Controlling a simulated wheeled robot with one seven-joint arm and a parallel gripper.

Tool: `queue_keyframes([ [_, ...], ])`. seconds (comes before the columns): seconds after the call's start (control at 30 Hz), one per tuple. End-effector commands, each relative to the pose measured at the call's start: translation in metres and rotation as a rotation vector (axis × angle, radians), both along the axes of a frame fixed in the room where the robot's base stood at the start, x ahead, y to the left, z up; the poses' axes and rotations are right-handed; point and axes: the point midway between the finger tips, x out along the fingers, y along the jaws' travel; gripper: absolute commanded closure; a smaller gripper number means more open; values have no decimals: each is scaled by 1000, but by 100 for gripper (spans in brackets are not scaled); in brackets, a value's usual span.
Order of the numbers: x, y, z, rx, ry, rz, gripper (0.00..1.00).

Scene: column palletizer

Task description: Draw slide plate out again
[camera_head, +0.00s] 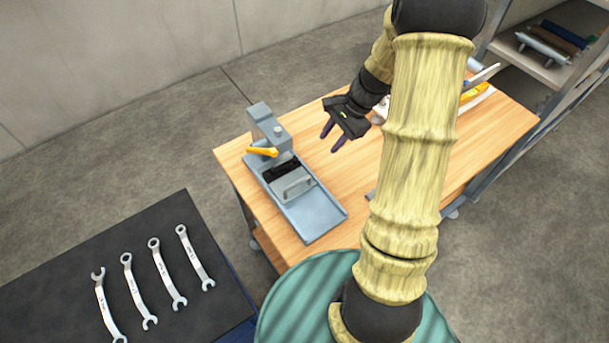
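A grey-blue fixture (318,216) with a long shallow bed and raised edges sits on the wooden bench. At its far end stands an upright grey head (268,127) with a yellow lever (262,152). What looks like the slide plate (293,184), a light grey plate with a raised handle, lies in the bed close to the head. A dark block (281,168) is between the plate and the head. My gripper (330,142) is above the bench, to the right of the head and apart from the fixture. Its two dark fingers are spread, with nothing between them.
The wooden bench (350,172) is clear around the fixture's right side. Yellow and white items (474,95) lie at its far right, partly behind my arm. A dark table (60,270) at left holds several wrenches (165,272). A shelf (545,70) stands at upper right.

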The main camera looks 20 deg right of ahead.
Motion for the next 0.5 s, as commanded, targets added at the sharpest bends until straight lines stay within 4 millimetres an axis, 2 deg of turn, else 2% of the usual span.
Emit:
queue_keyframes([
  [0.17,0,9,-16,3,5,4,66],
  [0.5,3,33,-66,3,5,5,66],
])
